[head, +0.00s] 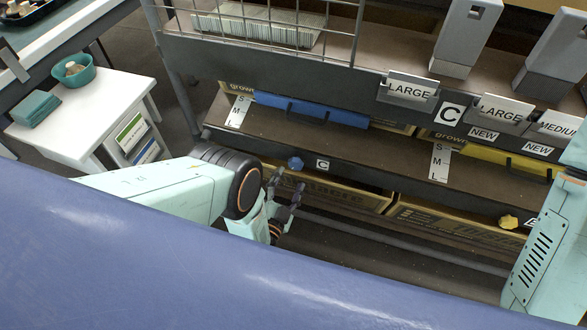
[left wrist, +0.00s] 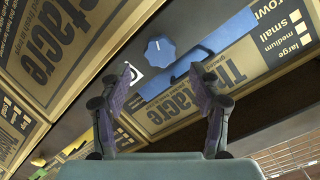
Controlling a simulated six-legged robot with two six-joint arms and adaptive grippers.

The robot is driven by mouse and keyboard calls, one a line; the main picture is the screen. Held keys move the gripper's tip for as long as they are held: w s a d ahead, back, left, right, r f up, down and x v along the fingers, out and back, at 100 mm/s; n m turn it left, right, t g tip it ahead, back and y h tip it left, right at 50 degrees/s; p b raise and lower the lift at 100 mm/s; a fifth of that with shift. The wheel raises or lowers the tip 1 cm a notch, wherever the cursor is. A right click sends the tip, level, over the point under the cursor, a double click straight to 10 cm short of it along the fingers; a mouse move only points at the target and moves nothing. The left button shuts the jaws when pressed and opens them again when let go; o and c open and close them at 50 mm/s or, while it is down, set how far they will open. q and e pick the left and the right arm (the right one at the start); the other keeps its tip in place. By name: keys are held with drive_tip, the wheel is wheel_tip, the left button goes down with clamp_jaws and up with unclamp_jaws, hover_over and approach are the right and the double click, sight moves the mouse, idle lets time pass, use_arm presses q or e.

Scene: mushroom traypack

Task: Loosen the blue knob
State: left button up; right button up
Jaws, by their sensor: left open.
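The blue knob (head: 296,163) sits on the front edge of the dark lower shelf, left of a small "C" label. It also shows in the left wrist view (left wrist: 160,50), just beyond and between the fingertips. My left gripper (head: 289,180) is open and empty, just below the knob in the head view. In the left wrist view its two fingers (left wrist: 164,78) stand apart, with the knob past their tips; I see no contact. My right arm enters at the right edge of the head view, but its gripper is out of view.
A yellow knob (head: 509,222) sits further right on the same shelf edge. A blue bar (head: 310,110) and a yellow bar (head: 505,163) lie along the shelf above. Cardboard boxes (head: 335,192) stand beneath the edge. A white side table (head: 100,105) stands at left.

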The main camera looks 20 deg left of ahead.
sight(295, 166)
use_arm(q)
drive_tip(key=w+b, duration=0.1)
drive_tip(key=w, duration=0.4)
drive_tip(key=shift+w, duration=0.1)
drive_tip(key=shift+c, duration=0.4)
drive_tip(key=c, duration=1.1)
